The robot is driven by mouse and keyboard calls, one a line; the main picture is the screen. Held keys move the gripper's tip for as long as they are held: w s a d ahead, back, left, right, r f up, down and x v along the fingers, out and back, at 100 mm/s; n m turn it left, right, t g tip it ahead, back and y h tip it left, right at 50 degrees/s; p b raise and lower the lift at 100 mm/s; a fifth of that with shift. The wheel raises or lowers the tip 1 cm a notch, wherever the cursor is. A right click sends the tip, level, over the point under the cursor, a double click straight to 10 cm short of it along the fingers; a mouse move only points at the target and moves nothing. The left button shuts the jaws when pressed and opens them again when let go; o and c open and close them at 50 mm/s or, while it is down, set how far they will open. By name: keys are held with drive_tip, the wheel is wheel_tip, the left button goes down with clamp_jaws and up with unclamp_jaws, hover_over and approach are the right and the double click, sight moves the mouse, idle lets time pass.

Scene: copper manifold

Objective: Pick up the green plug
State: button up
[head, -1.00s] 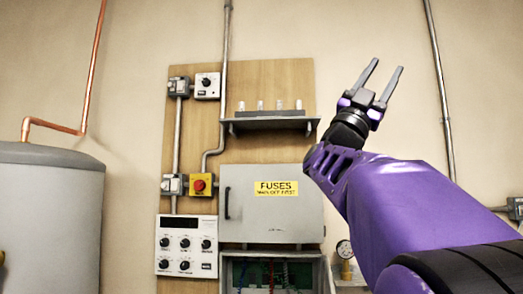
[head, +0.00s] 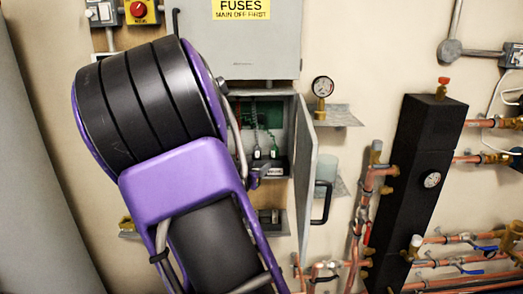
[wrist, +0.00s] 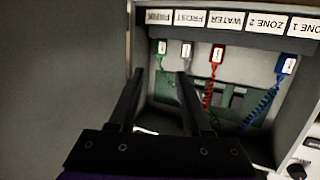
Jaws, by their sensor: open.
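The green plug (wrist: 161,47) shows in the wrist view inside an open grey box, with a white tag on it. It sits at one end of a row, by a label I cannot read clearly. My gripper (wrist: 160,73) is open, its two dark fingers reaching into the box toward the plug row. The green plug appears in line with the gap between the fingers, apart from them. A grey plug (wrist: 186,51) is close beside it, near the right fingertip. In the head view my arm hides most of the box's left side, and my gripper is not clearly visible.
A red plug (wrist: 217,56) and a blue plug (wrist: 285,66) with coiled leads hang along the same row. The box wall stands close left of my fingers. In the head view, the open box door (head: 309,185) juts out at right, with copper pipes (head: 362,215) beyond.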

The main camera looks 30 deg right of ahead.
sight(274, 152)
drive_tip(key=b+x, duration=0.1)
drive_tip(key=x, duration=1)
drive_tip(key=shift+w+d+b, duration=0.1)
drive_tip(key=shift+d+b, duration=0.15)
drive_tip(key=shift+b, duration=0.15)
drive_tip(key=shift+r+x, duration=0.15)
drive_tip(key=shift+x, duration=1.2)
drive_tip(key=shift+r+x, duration=0.1)
drive_tip(key=shift+x, duration=1.25)
drive_tip(key=shift+w+a, duration=0.1)
drive_tip(key=shift+a, duration=0.05)
clamp_jaws()
